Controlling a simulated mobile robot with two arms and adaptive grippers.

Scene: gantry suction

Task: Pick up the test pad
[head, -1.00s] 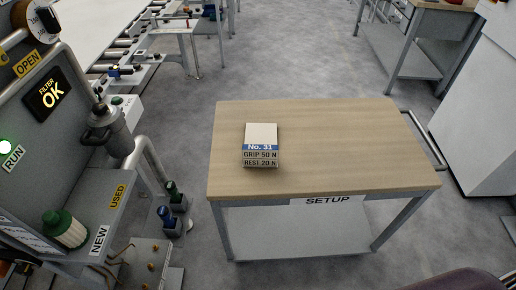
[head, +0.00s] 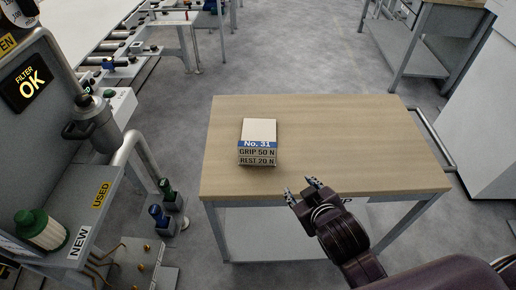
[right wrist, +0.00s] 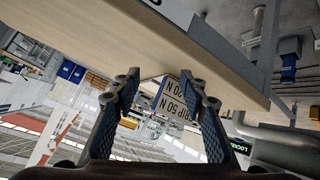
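The test pad (head: 259,130) is a small pale block with a blue band reading "No. 31" and lines "GRIP 50 N" and "REST 20 N". It lies on the left part of the wooden-topped setup table (head: 350,135). My right gripper (head: 301,187) is at the table's front edge, to the right of the pad and nearer to me, apart from it. Its fingers are spread and empty. In the right wrist view the gripper (right wrist: 165,92) is open, and the pad (right wrist: 176,98) shows beyond, between the fingers. My left gripper is out of view.
On the left stands a machine with a "FILTER OK" display (head: 27,85) and a shelf holding a green-capped filter (head: 40,228). Blue and green fittings (head: 165,205) stand beside the table. The rest of the tabletop is clear. A rail (head: 432,140) runs along the table's right side.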

